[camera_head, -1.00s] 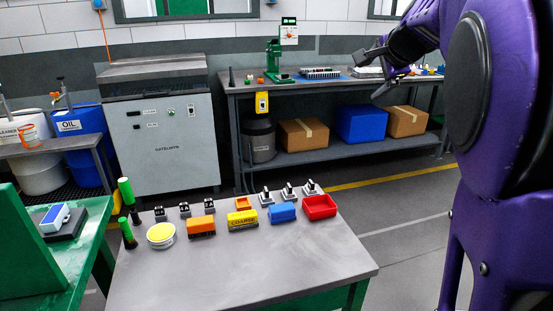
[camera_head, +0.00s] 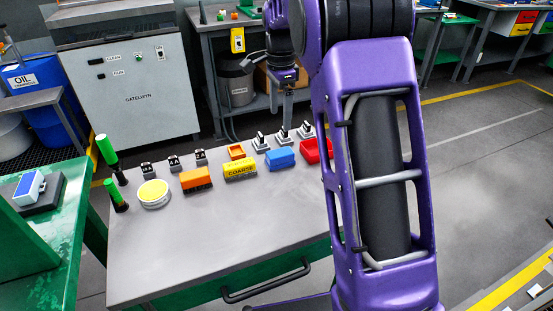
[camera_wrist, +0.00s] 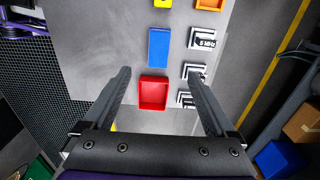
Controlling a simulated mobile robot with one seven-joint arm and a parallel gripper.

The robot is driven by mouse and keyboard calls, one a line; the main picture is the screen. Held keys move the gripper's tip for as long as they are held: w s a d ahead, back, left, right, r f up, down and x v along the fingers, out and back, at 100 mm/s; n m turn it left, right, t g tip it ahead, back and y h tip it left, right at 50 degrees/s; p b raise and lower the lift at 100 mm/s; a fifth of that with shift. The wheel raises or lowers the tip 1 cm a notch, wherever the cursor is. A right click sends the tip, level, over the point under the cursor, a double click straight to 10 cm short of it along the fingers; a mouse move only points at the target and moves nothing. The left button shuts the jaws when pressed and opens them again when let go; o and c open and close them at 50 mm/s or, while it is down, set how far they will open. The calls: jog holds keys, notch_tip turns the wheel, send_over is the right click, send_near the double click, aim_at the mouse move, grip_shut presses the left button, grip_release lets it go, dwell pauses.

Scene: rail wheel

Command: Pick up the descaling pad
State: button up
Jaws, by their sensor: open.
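No pad is labelled as descaling in these views. On the grey bench stand an orange block with a dark underside (camera_head: 195,180), a yellow block (camera_head: 240,171) reading "COARSE", and a plain blue block (camera_head: 280,159). The blue block also shows in the wrist view (camera_wrist: 159,47), and the yellow one shows only its edge (camera_wrist: 162,3). My gripper (camera_wrist: 160,73) is open and empty above the bench's right end. In the wrist view the red tray (camera_wrist: 153,93) appears between its fingers, below them. In the head view my gripper (camera_head: 288,104) hangs behind the row of blocks.
A round yellow-topped tin (camera_head: 153,193), green-capped sticks (camera_head: 107,150), a small orange tray (camera_head: 236,152) and several black-and-white fixtures (camera_head: 259,142) share the bench (camera_head: 190,245). Its front half is clear. A grey cabinet (camera_head: 135,90) stands behind.

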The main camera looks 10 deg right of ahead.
aim_at(280, 152)
notch_tip(280, 152, down, 8)
jog(key=shift+f+b, duration=0.2)
jog(key=shift+b, duration=0.45)
notch_tip(280, 152, down, 5)
jog(key=shift+s+f+b, duration=0.15)
jog(key=shift+b, duration=0.4)
grip_shut()
notch_tip(280, 152, up, 10)
jog(key=shift+r+p, duration=0.1)
jog(key=shift+p, duration=0.8)
